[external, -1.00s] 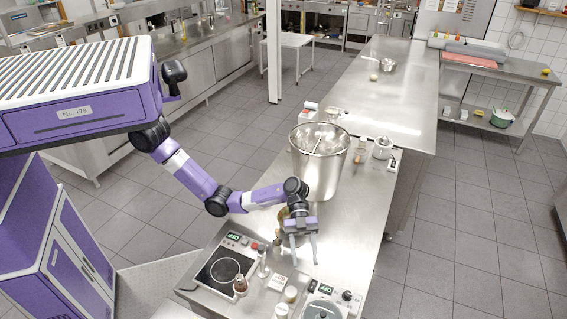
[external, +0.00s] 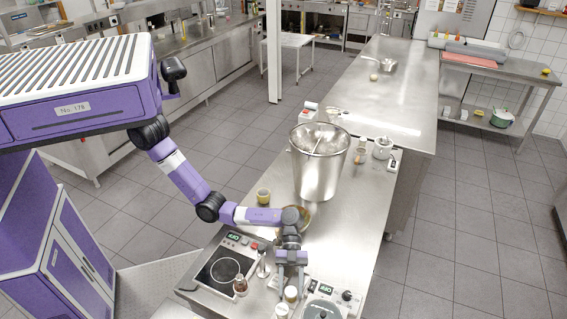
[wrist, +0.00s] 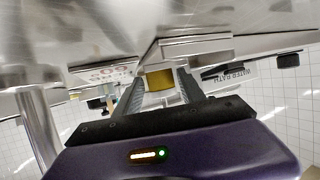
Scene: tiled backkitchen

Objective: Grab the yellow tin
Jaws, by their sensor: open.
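In the wrist view, a small yellow-gold tin (wrist: 160,80) shows between and beyond the two fingers, with a pale band at its lower edge. My gripper (wrist: 160,88) is open, and no finger visibly presses on the tin. In the external view, my gripper (external: 291,284) is low over the near end of the steel counter. A small pale-topped container (external: 291,295) stands right at the fingers; it appears to be the same tin, partly hidden. The exact gap between fingers and tin cannot be told.
A water bath unit (external: 325,304) stands close right of my gripper, and a hot plate (external: 222,270) to the left. A small card, brown bottle (external: 240,285) and another jar (external: 281,311) are near. A large steel pot (external: 318,170) and yellowish cup (external: 263,196) stand farther back.

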